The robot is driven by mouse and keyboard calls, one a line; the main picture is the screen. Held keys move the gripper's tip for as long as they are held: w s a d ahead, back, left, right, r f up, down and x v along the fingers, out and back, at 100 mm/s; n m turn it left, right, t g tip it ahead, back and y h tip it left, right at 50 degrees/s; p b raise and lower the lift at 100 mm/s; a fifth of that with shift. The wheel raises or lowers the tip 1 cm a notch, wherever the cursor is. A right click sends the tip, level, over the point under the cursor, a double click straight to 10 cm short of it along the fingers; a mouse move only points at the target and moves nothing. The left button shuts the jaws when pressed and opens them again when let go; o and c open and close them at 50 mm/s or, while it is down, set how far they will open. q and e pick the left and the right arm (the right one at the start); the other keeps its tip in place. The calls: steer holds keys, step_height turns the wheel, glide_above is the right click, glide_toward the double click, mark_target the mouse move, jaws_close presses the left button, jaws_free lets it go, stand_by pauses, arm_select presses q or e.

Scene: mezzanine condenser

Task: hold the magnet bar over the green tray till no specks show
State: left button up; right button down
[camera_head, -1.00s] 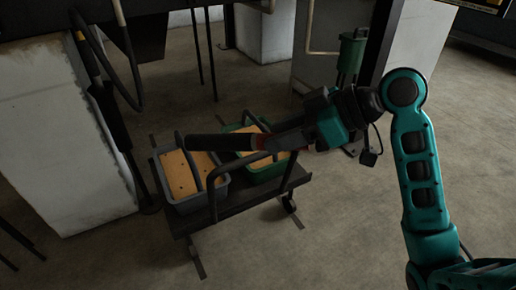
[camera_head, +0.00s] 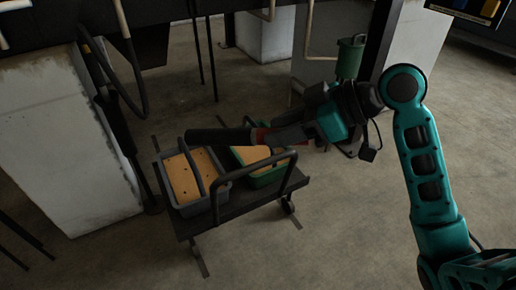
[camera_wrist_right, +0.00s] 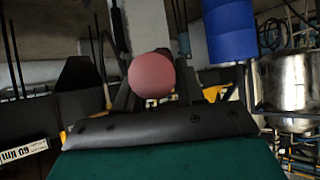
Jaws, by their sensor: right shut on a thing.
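My right gripper (camera_head: 280,136) is shut on the magnet bar (camera_head: 220,136), a dark rod with a red part by the fingers. The bar points left, above the far part of the trays; its height over them is hard to judge. In the right wrist view its round red end (camera_wrist_right: 151,75) shows between the fingers. The green tray (camera_head: 264,178) holds an orange-tan layer, partly hidden by the bar, gripper and cart handle. I cannot tell clearly whether specks show there. My left gripper is not in view.
A grey tray (camera_head: 186,210) with a similar layer and some dark specks stands left of the green one. Both sit on a dark wheeled cart (camera_head: 235,206) with raised handles. A white block (camera_head: 66,150) stands at left. The floor in front is clear.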

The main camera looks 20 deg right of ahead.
step_height(320, 180, up, 4)
steer(key=p, duration=0.3)
step_height(320, 180, up, 2)
steer(key=p, duration=0.2)
steer(key=shift+r+p, duration=0.15)
steer(key=shift+p, duration=0.25)
steer(key=shift+r+p, duration=0.25)
steer(key=shift+p, duration=0.05)
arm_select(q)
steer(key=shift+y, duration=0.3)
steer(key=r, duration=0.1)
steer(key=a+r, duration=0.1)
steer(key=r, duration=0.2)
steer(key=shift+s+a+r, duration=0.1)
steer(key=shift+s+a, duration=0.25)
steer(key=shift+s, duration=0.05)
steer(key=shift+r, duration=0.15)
